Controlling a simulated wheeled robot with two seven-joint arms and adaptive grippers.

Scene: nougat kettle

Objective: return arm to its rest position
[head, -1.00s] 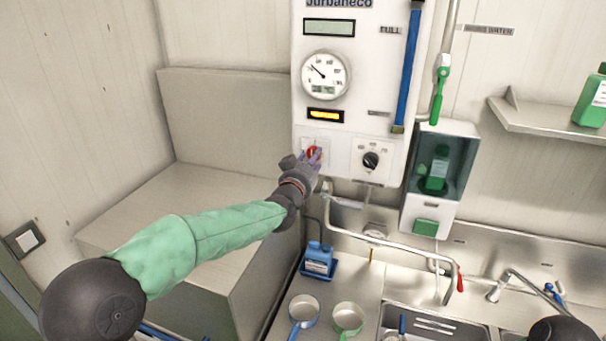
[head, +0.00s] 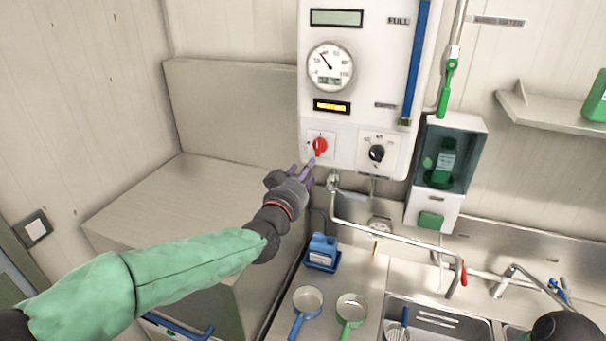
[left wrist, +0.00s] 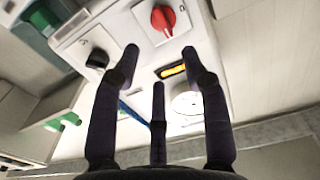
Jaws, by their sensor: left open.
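My left arm comes in from the left in a green sleeve. Its gripper (head: 303,172) is just below and left of the red rotary knob (head: 320,147) on the white wall-mounted unit (head: 352,110). In the left wrist view the gripper (left wrist: 160,70) has its fingers spread with nothing between them. The red knob (left wrist: 163,19) is beyond the fingertips there, apart from them. In the head view the knob's handle stands about upright. A dark rounded part at the bottom right of the head view may be my right arm; my right gripper does not show.
A black knob (head: 377,153) is right of the red one. A bent pipe (head: 400,235) with a red-tipped lever runs below the unit. A large steel box (head: 190,210) lies under the left arm. A blue container (head: 322,252), two pans (head: 308,300) and a sink (head: 440,320) are below.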

